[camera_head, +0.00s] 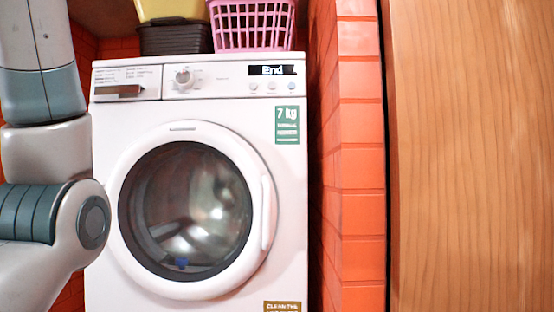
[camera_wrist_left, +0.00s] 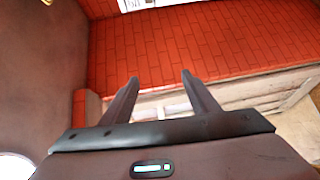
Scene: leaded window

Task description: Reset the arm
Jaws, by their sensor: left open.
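My left arm (camera_head: 50,190) fills the left side of the head view, in front of the left edge of the washing machine (camera_head: 290,200). Its gripper is outside the head view. In the left wrist view my left gripper (camera_wrist_left: 158,85) is open, with two dark fingers apart and nothing between them. It points towards a red brick surface (camera_wrist_left: 180,45) and touches nothing that I can see. My right arm and gripper are in neither view.
The washer's round door (camera_head: 185,210) is shut and its display (camera_head: 272,70) reads "End". A pink basket (camera_head: 252,25) and dark and yellow containers stand on top. An orange brick wall edge (camera_head: 360,160) and a wooden panel (camera_head: 470,150) are on the right.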

